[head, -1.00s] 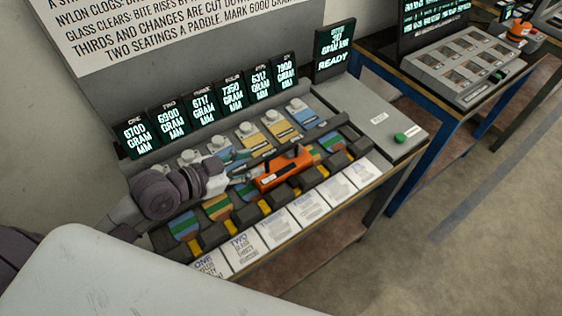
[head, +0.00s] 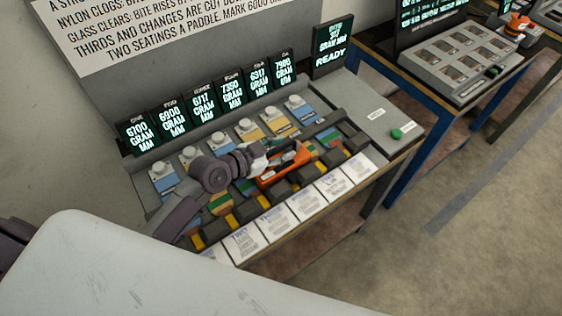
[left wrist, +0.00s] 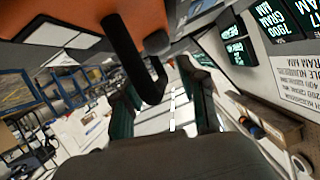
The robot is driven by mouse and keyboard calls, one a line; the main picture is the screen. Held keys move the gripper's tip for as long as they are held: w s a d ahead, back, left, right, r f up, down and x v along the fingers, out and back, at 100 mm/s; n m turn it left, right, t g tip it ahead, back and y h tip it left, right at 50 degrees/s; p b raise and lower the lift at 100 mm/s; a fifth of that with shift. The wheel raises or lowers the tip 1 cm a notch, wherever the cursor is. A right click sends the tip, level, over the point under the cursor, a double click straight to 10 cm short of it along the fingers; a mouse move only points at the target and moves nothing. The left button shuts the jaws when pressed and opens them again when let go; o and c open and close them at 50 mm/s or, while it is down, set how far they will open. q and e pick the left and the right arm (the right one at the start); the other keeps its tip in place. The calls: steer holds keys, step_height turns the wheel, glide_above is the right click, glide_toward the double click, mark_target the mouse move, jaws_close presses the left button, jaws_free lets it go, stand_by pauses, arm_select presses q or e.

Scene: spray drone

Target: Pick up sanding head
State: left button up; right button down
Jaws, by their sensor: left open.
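The orange sanding head (head: 284,167), with dark parts, lies across the dark rack on the bench in the head view. My left gripper (head: 272,153) is at its left and upper side, with the fingers apart. In the left wrist view the orange body (left wrist: 75,18) fills the top left, and its black handle bar hangs down between the open fingers of my left gripper (left wrist: 165,82). I cannot tell whether a finger touches the bar. My wrist hides part of the rack. My right gripper is not in view.
Several coloured paddles with round knobs (head: 245,127) line the bench behind the rack, under small display screens (head: 204,102). White cards (head: 308,202) lie along the front. A green button (head: 397,134) is at the right. A second bench with a grey panel (head: 462,60) stands beyond.

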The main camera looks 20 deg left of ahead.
arm_select(q)
jaws_close()
steer(key=shift+r, duration=0.15)
stand_by(0.4)
